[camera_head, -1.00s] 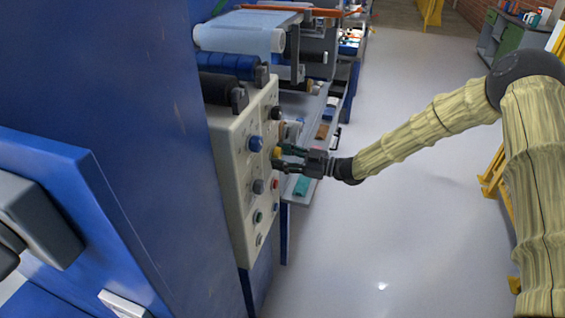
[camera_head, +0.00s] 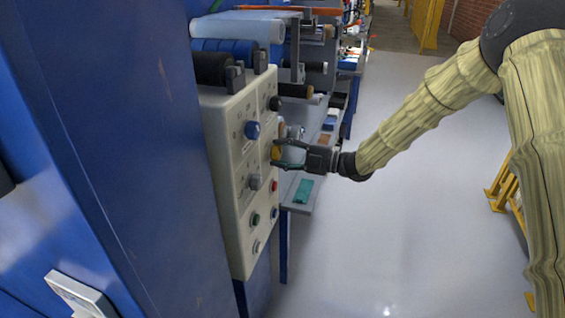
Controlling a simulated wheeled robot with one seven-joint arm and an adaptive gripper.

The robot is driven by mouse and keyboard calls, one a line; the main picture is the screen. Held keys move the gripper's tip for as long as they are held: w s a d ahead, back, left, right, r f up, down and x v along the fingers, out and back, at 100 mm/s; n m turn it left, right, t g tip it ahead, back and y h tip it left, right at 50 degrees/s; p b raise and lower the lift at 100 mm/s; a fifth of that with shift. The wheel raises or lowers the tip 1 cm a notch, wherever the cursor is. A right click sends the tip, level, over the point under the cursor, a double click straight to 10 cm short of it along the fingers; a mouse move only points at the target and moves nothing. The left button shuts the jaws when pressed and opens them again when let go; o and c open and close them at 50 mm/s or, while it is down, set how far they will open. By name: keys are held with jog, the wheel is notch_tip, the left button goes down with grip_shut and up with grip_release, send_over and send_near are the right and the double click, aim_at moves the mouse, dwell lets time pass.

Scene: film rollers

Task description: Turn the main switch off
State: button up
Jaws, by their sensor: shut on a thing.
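A pale control panel (camera_head: 237,210) with knobs and buttons stands on the side of the blue machine. A yellow knob (camera_head: 275,153) sticks out near its right edge. My gripper (camera_head: 276,153) reaches it from the right, one finger above and one below, and is shut on this knob. The fingers partly hide it. The panel labels are too small to read, so I cannot tell from them which control is the main switch.
Close by on the panel are a blue knob (camera_head: 252,130), a black knob (camera_head: 275,103), a grey knob (camera_head: 255,182) and a red button (camera_head: 274,186). Rollers (camera_head: 235,32) lie above. The floor (camera_head: 370,240) to the right is clear; yellow railings (camera_head: 501,190) stand beyond.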

jog(key=shift+n+b, duration=0.6)
jog(key=shift+n, duration=0.3)
jog(key=o, duration=1)
jog(key=shift+d, duration=0.1)
jog(key=v, duration=1.2)
